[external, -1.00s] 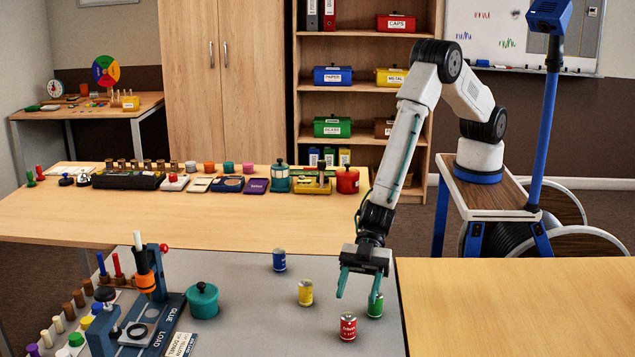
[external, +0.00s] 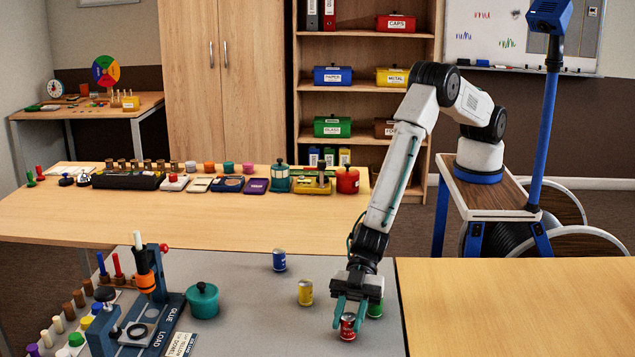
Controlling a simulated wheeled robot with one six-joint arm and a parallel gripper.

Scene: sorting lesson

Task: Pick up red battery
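The red battery (external: 347,328) stands upright on the grey mat (external: 240,306) near its front right. My gripper (external: 350,319) points down over it, with its teal fingers on either side of the battery's upper part. Whether the fingers touch the battery cannot be made out. The green battery (external: 375,307) stands just behind and to the right, partly hidden by the gripper. The yellow battery (external: 305,293) stands to the left, and the blue battery (external: 279,260) stands farther back.
A teal lidded pot (external: 202,300) stands to the left on the mat, beside a blue press fixture (external: 150,310). The wooden table (external: 520,300) to the right is bare. A row of items lines the back table (external: 200,215).

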